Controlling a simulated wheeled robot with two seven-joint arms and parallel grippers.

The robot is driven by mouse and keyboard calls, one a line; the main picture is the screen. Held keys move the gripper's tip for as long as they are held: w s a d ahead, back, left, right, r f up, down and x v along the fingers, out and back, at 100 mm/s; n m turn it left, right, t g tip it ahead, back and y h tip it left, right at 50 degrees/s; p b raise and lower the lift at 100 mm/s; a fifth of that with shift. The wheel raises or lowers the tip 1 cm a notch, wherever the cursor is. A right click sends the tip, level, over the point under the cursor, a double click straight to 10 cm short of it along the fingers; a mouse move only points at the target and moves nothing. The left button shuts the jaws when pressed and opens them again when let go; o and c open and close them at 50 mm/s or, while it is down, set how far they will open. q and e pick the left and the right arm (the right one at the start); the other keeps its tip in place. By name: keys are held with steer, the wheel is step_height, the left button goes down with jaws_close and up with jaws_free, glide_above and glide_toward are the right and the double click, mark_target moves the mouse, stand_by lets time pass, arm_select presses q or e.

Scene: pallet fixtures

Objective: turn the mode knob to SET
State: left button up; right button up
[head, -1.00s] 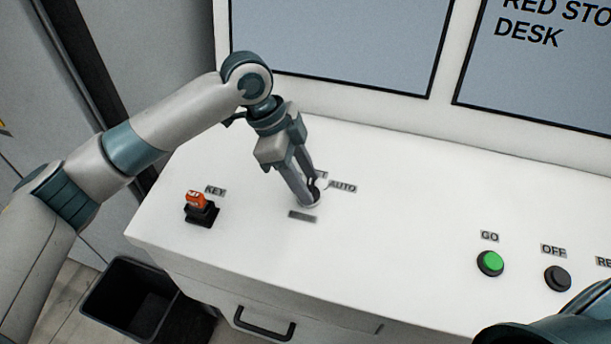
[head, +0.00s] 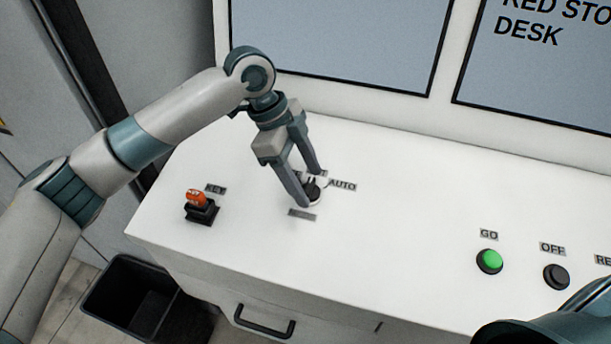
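Whether a finger touches the knob I cannot tell. My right gripper is not in view; only a dark part of my arm shows at the bottom right.
A green GO button (head: 489,261) and a black OFF button (head: 556,277) are at the right. The desk middle is clear.

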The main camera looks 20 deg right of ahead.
arm_select(q)
steer(key=shift+w+a+r+b, duration=0.2)
steer(key=shift+a+r+b, duration=0.15)
steer(key=shift+r, duration=0.3)
steer(key=b+v, duration=0.5)
steer(key=v, duration=1.1)
steer(key=shift+f, duration=0.1)
